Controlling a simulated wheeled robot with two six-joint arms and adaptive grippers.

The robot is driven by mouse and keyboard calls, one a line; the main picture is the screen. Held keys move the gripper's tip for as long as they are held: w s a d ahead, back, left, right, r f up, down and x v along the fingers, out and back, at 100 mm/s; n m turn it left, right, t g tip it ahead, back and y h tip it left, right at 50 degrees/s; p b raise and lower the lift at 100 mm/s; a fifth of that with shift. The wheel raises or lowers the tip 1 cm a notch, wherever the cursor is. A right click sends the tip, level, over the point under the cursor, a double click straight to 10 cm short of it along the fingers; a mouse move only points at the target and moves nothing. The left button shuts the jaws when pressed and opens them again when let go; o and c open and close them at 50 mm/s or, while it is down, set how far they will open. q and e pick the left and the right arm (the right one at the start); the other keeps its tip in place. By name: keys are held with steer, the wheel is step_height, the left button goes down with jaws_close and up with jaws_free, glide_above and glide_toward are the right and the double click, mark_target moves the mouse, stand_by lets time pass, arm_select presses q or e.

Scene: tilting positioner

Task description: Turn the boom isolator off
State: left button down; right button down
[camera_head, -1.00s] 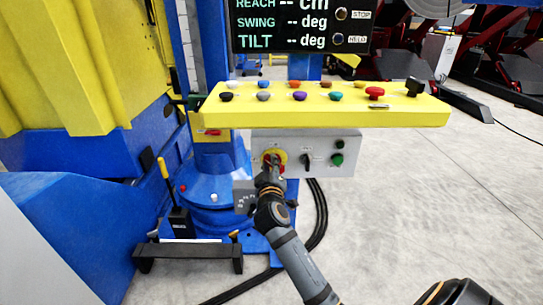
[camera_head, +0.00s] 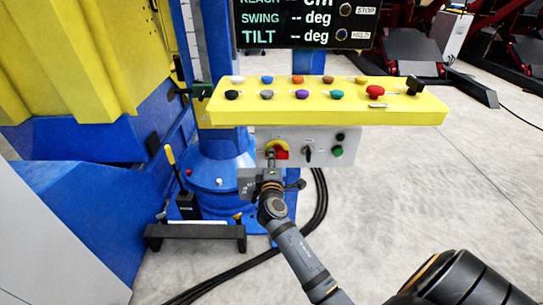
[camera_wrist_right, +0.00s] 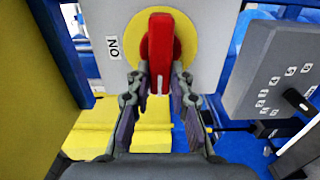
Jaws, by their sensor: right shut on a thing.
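The boom isolator is a red handle (camera_wrist_right: 160,55) on a round yellow plate (camera_wrist_right: 189,29), fixed to a light grey panel (camera_head: 322,150) under the yellow console. An "ON" label (camera_wrist_right: 114,48) is beside the plate in the right wrist view. My right gripper (camera_wrist_right: 160,82) is shut on the lower end of the red handle, one finger on each side. In the head view my right gripper (camera_head: 272,163) comes up from below to the isolator and partly hides it; some red (camera_head: 282,155) shows to its right. My left gripper is not in view.
A black selector (camera_head: 308,153) and a green button (camera_head: 338,152) sit right of the isolator. The yellow console (camera_head: 420,110) with several coloured knobs overhangs the panel. A grey numbered box (camera_wrist_right: 275,70) is close to my right gripper. Cables lie on the floor; the right floor is open.

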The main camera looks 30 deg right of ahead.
steer(key=shift+f, duration=0.1)
stand_by(0.3)
steer(key=c, duration=1.2)
jaws_free()
steer(key=v, duration=0.7)
steer(key=shift+s, duration=0.25)
steer(key=shift+a, duration=0.15)
